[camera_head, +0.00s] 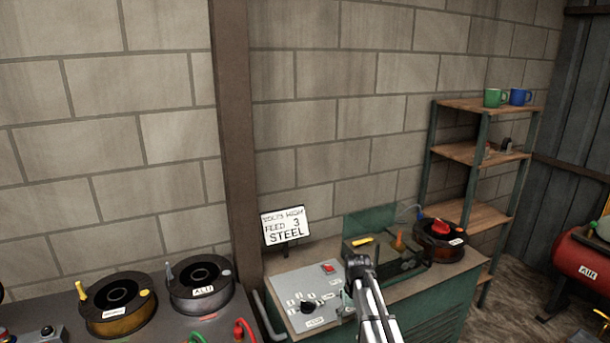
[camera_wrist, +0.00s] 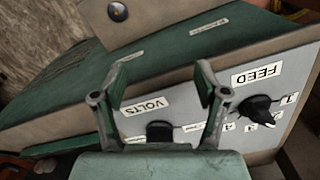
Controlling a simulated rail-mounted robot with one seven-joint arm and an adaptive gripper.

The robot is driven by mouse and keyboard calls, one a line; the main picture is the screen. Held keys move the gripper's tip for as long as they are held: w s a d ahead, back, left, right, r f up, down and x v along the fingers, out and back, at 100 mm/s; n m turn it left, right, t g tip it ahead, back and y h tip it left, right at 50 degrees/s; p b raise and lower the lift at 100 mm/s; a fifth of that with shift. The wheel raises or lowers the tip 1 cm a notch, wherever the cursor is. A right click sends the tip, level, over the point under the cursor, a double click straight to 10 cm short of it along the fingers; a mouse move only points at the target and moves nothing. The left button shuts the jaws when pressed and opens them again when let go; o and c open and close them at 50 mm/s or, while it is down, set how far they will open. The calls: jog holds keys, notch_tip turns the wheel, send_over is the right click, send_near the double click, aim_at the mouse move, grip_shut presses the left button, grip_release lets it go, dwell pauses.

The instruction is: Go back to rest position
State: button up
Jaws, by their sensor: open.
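My gripper (camera_wrist: 160,90) is open and empty in the wrist view, its two fingers apart in front of a grey control panel. The panel (camera_head: 300,283) also shows in the head view, on top of a green machine (camera_head: 445,310). In the wrist view the panel carries a black FEED knob (camera_wrist: 257,108) and a dark VOLTS control (camera_wrist: 160,131). In the head view, my arm reaches up from the bottom edge and hides part of the machine beside the panel. A red switch (camera_head: 328,267) sits at the panel's upper part. I cannot tell whether the fingers touch anything.
A sign (camera_head: 285,226) reading FEED 3 STEEL stands behind the panel. Wire spools (camera_head: 118,303) sit on a bench at left, and another spool (camera_head: 438,243) at the machine's right. A shelf (camera_head: 480,155) with mugs and a red air tank (camera_head: 585,262) are at right.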

jog(key=s+f+g, duration=0.2)
jog(key=s+f, duration=0.7)
jog(key=s, duration=0.9)
jog(key=s+f+g, duration=0.2)
jog(key=s+f, duration=0.8)
jog(key=s, duration=0.8)
jog(key=s+f+g, duration=0.2)
jog(key=s+f, duration=0.7)
jog(key=s, duration=0.9)
jog(key=shift+s+f+m+g, duration=0.2)
jog(key=shift+f+m+g, duration=0.1)
jog(key=shift+g, duration=0.1)
jog(key=shift+w, duration=0.15)
